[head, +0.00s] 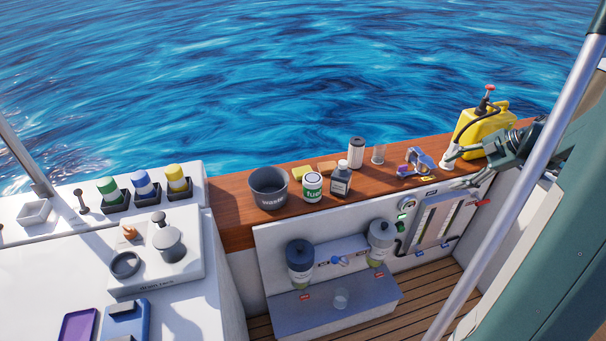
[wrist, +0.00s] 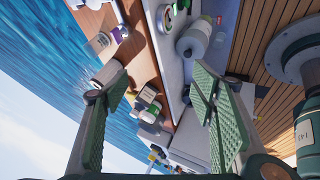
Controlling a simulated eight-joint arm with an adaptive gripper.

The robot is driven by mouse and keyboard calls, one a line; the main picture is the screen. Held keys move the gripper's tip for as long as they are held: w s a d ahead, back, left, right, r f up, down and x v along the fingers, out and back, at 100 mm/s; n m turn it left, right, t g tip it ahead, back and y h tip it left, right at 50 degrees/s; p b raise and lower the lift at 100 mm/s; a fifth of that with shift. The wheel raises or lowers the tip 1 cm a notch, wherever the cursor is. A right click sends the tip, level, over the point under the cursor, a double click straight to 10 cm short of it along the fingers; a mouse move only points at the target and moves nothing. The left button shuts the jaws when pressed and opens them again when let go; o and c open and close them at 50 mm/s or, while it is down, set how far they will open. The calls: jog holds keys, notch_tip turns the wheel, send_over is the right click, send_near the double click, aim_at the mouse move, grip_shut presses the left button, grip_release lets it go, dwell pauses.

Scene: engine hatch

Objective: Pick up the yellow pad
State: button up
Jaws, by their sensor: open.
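The yellow pad (head: 299,173) lies on the wooden ledge (head: 232,190) in the head view, behind the green-and-white "fuel" can (head: 312,187), which partly hides it. A tan block (head: 327,167) lies just to its right. My gripper (head: 458,168) is at the right end of the ledge, well to the right of the pad. In the wrist view its two green ridged fingers (wrist: 160,85) are wide apart with nothing between them. A small yellow patch (wrist: 131,97) shows beside the left finger there; I cannot tell if it is the pad.
A grey "waste" bucket (head: 268,188) stands left of the pad. A dark bottle (head: 341,180), a white filter (head: 356,152) and a clear cup (head: 378,154) stand to its right. A purple-and-grey tool (head: 418,162) and a yellow jug (head: 482,128) are near my gripper.

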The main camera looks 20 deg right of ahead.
jog(key=r, duration=0.2)
jog(key=m+g+h+p, duration=0.55)
jog(key=m+h, duration=0.35)
jog(key=m, duration=2.5)
send_over(297, 171)
jog(key=a, duration=0.1)
notch_tip(297, 171, down, 11)
jog(key=shift+s+f, duration=0.1)
jog(key=shift+f, duration=0.1)
jog(key=shift+b+x, duration=0.45)
jog(key=shift+x, duration=0.85)
